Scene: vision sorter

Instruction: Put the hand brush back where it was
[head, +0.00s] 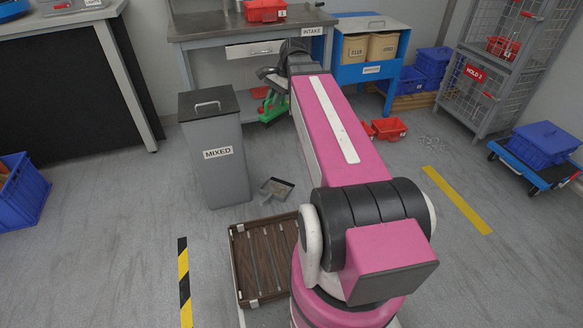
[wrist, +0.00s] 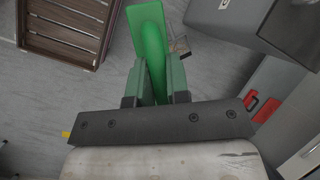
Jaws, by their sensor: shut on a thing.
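The green hand brush (wrist: 152,45) is between the two fingers of my gripper (wrist: 157,88) in the wrist view, and the fingers are shut on it. In the head view the green brush (head: 271,107) hangs at the far end of my arm, off the floor, just right of the MIXED bin. My gripper (head: 272,82) is partly hidden by my arm there. A grey dustpan (head: 276,189) lies on the floor by the foot of the bin. In the wrist view the dustpan (wrist: 181,46) is partly hidden behind the brush.
The grey MIXED bin (head: 215,150) stands left of the brush. A brown slatted tray (head: 240,275) is close in front of me. The INTAKE bench (head: 240,30) is behind. Red bins (head: 388,129) lie on the floor right of my arm. Floor beside the dustpan is clear.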

